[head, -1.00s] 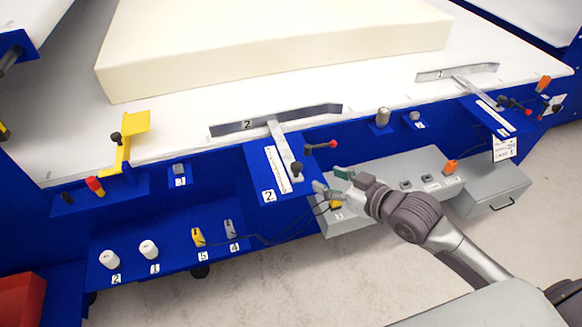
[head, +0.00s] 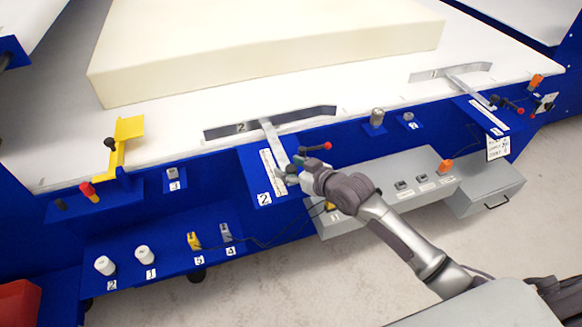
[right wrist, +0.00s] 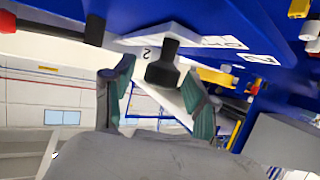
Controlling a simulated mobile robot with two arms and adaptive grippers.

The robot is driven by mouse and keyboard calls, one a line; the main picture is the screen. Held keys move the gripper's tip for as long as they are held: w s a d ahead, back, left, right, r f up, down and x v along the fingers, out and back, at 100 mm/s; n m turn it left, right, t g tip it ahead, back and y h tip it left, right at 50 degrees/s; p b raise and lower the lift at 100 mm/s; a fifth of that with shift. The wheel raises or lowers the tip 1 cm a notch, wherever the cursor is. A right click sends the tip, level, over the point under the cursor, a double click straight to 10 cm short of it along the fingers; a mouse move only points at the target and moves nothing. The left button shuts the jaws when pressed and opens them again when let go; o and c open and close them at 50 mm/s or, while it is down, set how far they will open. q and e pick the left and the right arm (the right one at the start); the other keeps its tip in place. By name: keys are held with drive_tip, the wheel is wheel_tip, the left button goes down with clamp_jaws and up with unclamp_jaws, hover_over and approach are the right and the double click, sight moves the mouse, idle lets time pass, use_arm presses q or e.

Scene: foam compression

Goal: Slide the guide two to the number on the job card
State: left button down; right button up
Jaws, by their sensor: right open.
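Guide two is a grey metal rail (head: 270,122) marked 2, lying along the table's front edge in the head view. Its arm (head: 274,147) runs down over a white scale (head: 272,172) on a blue bracket labelled 2. My right gripper (head: 288,174) is at the lower end of that arm. In the right wrist view the gripper (right wrist: 158,95) is open, with a black knob (right wrist: 164,62) between its green-padded fingers. I cannot tell whether they touch it. The job card (head: 497,148) hangs at the right; its writing is too small to read surely. My left gripper is not in view.
A red-tipped lever (head: 318,148) sticks out just right of the gripper. A large cream foam block (head: 250,55) lies on the white table behind. A yellow stop (head: 125,140) is at the left.

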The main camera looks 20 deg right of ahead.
sight(286, 158)
clamp_jaws()
drive_tip(key=shift+w+b, duration=0.55)
drive_tip(key=shift+w, duration=1.5)
unclamp_jaws()
drive_tip(key=shift+s, duration=0.1)
drive_tip(key=v, duration=1.2)
